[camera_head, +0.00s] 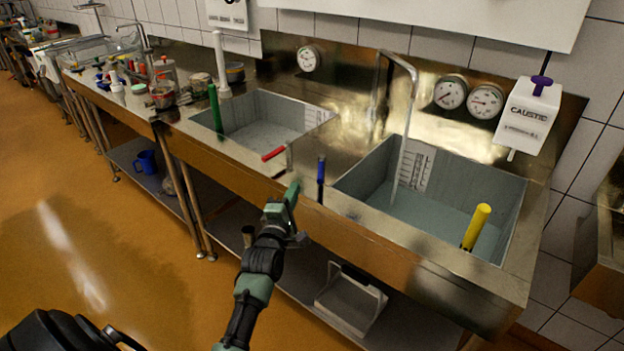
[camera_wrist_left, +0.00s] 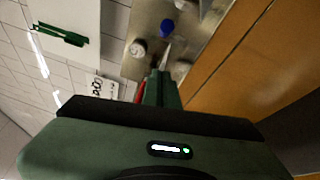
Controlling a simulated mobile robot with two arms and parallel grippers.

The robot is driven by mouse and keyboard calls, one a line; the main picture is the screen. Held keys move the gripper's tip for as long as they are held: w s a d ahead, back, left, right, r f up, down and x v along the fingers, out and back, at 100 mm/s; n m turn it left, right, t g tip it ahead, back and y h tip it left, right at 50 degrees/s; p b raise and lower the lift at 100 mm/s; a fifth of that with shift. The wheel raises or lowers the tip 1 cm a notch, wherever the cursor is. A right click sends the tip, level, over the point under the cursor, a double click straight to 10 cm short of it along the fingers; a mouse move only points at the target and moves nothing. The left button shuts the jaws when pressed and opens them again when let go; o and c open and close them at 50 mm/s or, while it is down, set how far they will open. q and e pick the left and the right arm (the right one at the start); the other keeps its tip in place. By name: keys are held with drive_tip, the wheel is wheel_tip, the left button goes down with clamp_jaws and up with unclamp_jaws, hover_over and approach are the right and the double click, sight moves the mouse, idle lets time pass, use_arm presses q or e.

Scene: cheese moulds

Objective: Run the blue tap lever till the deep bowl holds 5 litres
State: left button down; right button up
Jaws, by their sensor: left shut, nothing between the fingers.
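The blue tap lever (camera_head: 321,180) stands upright on the front rim of the steel sink unit, between the two bowls. The right bowl (camera_head: 365,182), with a scale (camera_head: 415,165) on its back wall, holds shallow water. A spout (camera_head: 412,82) arches over it, and a thin pale streak, apparently water, runs down into it. My left gripper (camera_head: 294,189) is shut and empty, just left of the blue lever and apart from it, near the front edge. Its green fingers (camera_wrist_left: 163,88) show in the left wrist view. My right gripper is out of view.
A red lever (camera_head: 273,154) lies low by the left bowl (camera_head: 262,135), which has a green standpipe (camera_head: 215,108). A yellow standpipe (camera_head: 476,227) leans in the right bowl. A caustic dispenser (camera_head: 527,115) hangs at right. The left floor is clear.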

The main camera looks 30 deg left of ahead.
sight(322, 182)
use_arm(q)
drive_tip(key=x, duration=0.4)
drive_tip(key=d, duration=0.1)
drive_tip(key=w+d+p, duration=0.1)
drive_tip(key=d, duration=0.1)
drive_tip(key=shift+w+r, duration=0.3)
drive_tip(key=shift+r, duration=0.1)
drive_tip(key=shift+w+d, duration=0.15)
drive_tip(key=shift+d, duration=0.2)
drive_tip(key=shift+w+d+p, duration=0.15)
drive_tip(key=shift+w+d, duration=0.15)
drive_tip(key=shift+d, duration=0.3)
drive_tip(key=shift+w+d+p, duration=0.15)
drive_tip(key=shift+w+d, duration=0.1)
drive_tip(key=shift+d, duration=0.35)
